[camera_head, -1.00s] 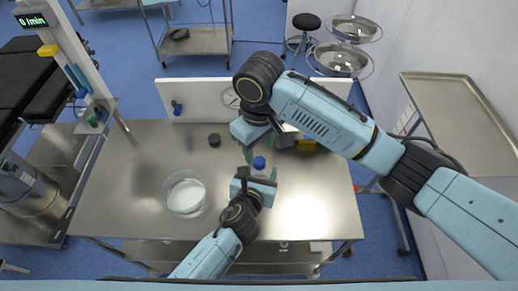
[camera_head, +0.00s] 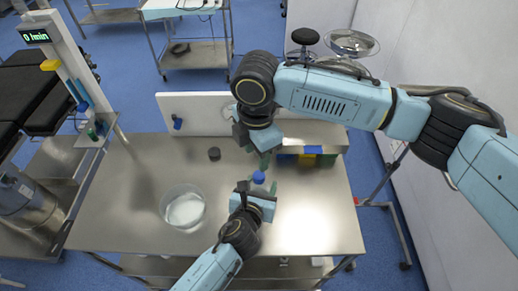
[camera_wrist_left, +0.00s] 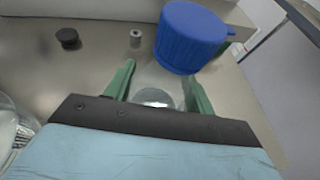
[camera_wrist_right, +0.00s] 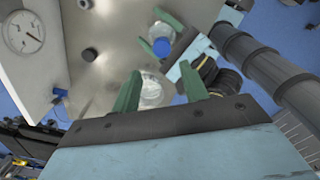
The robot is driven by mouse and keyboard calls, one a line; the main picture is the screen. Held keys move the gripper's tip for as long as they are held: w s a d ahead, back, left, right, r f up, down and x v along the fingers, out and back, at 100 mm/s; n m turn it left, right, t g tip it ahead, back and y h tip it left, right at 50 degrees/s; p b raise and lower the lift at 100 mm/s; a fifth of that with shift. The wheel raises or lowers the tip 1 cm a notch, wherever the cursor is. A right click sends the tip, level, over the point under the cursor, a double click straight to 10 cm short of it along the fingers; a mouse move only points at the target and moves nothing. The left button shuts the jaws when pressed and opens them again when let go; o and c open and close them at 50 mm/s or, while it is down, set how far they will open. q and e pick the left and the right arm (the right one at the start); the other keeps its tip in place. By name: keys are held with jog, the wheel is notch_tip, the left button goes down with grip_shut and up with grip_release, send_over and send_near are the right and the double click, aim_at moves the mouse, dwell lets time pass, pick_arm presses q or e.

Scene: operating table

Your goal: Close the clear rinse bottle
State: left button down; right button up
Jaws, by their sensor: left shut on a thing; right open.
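The clear rinse bottle (camera_wrist_left: 156,97) stands between the green fingers of my left gripper (camera_wrist_left: 158,88), which is shut on it. Its blue cap (camera_wrist_left: 190,38) shows large in the left wrist view, at the bottle's top; I cannot tell how tightly it sits. In the head view the blue cap (camera_head: 258,177) is at the table's middle, with my left gripper (camera_head: 258,190) coming from below. My right gripper (camera_head: 262,157) is open and empty, just behind the bottle. In the right wrist view the cap (camera_wrist_right: 161,46) is beyond and apart from its fingers.
A glass bowl (camera_head: 183,208) stands left of the bottle on the steel table (camera_head: 120,205). A small black round piece (camera_head: 214,153) lies behind it. Coloured blocks (camera_head: 312,150) sit at the back right by a white panel (camera_head: 200,108). The front right of the table is clear.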

aim_at(259, 175)
jog(key=shift+d+r+n, duration=0.1)
jog(key=shift+d+n, duration=0.05)
jog(key=shift+n, duration=0.5)
jog(key=shift+d+r+n, duration=0.1)
jog(key=shift+d+n, duration=0.05)
jog(key=shift+n, duration=0.5)
jog(key=shift+f, duration=0.1)
jog(key=shift+f, duration=3.95)
jog(key=shift+c, duration=0.2)
grip_shut()
jog(key=shift+o, duration=1)
grip_release()
notch_tip(259, 175, up, 12)
